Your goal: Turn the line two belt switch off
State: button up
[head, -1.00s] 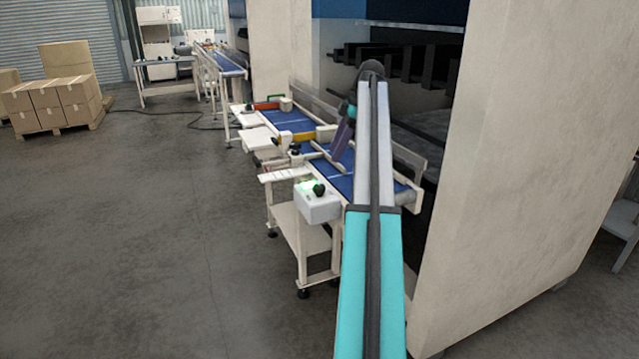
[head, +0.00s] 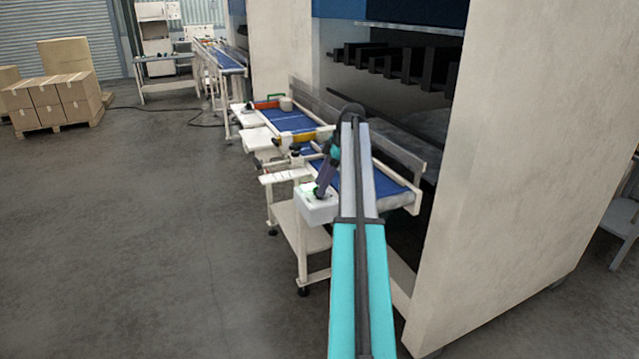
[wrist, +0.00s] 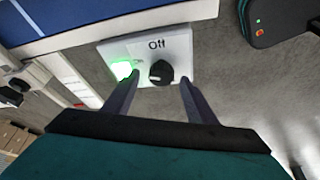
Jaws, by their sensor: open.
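The belt switch is a white box (head: 314,211) on the near end of the blue belt conveyor in the head view. In the wrist view the switch box (wrist: 180,45) shows the word "Off", a black rotary knob (wrist: 161,72) and a lit green lamp (wrist: 122,70). My gripper (head: 321,189) is just above the box in the head view and hides its knob. In the wrist view my gripper (wrist: 156,84) is open, its fingers either side of the knob. I cannot tell whether they touch it. No line number is readable.
The blue belt (head: 369,190) runs beside the switch, next to a tall beige machine wall (head: 520,150). Cardboard boxes on a pallet (head: 55,100) stand far left. The grey floor (head: 130,240) left of the conveyor is clear. A dark device (wrist: 275,22) lies upper right in the wrist view.

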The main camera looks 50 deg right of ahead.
jog(key=shift+w+a+f, duration=0.1)
jog(key=shift+f, duration=0.3)
